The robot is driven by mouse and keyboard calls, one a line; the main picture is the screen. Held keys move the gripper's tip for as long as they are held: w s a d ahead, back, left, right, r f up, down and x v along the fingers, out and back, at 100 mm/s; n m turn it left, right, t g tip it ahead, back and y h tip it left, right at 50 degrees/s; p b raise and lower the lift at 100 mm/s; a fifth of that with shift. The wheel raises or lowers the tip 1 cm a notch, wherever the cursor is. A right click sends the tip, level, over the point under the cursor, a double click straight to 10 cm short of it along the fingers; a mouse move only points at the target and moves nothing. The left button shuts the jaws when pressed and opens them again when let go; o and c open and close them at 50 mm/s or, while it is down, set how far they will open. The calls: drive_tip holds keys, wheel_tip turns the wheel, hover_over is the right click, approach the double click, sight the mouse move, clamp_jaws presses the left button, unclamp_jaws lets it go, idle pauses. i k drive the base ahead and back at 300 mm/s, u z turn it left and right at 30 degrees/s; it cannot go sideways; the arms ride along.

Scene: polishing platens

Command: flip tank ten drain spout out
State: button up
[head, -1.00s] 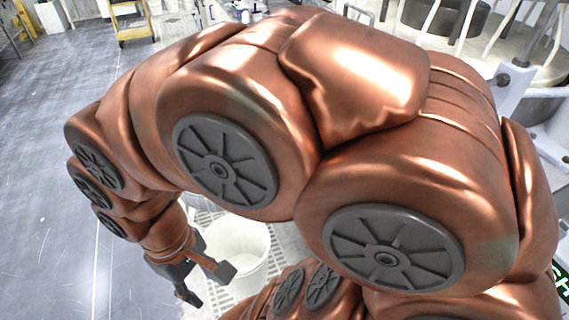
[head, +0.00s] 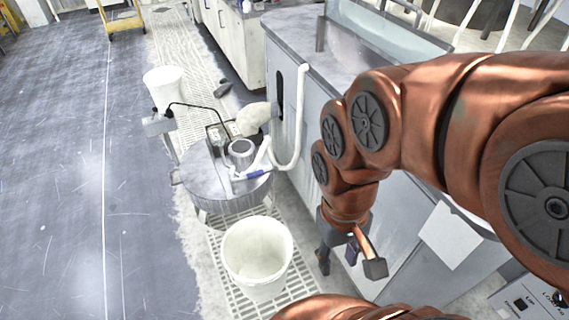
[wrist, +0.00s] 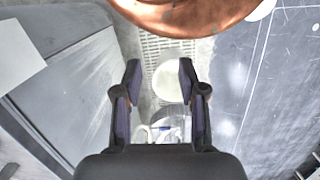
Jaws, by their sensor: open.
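My gripper (head: 350,264) hangs below my arm in the head view, right of a white bucket, beside the grey cabinet front. In the wrist view my gripper (wrist: 159,72) is open, its two dark fingers spread with nothing held. A round grey lidded tank (head: 225,185) stands on the floor behind the bucket. A white pipe (head: 299,110) bends down the cabinet side, and a white spout with a blue band (head: 255,174) reaches over the tank's lid. I see no tank number, and cannot tell whether this is tank ten's drain spout.
The open white bucket (head: 258,255) stands on a floor grating (head: 222,262); the bucket also shows between the fingers in the wrist view (wrist: 168,84). The grey cabinet (head: 395,235) closes off the right. A white bin (head: 163,85) stands farther back.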

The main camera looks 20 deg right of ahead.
sight(251, 175)
drive_tip(key=z, duration=0.6)
drive_tip(key=k, duration=0.6)
drive_tip(key=u, duration=0.45)
drive_tip(key=i, duration=0.95)
drive_tip(key=u, duration=1.2)
drive_tip(key=i, duration=0.15)
drive_tip(key=u, duration=0.1)
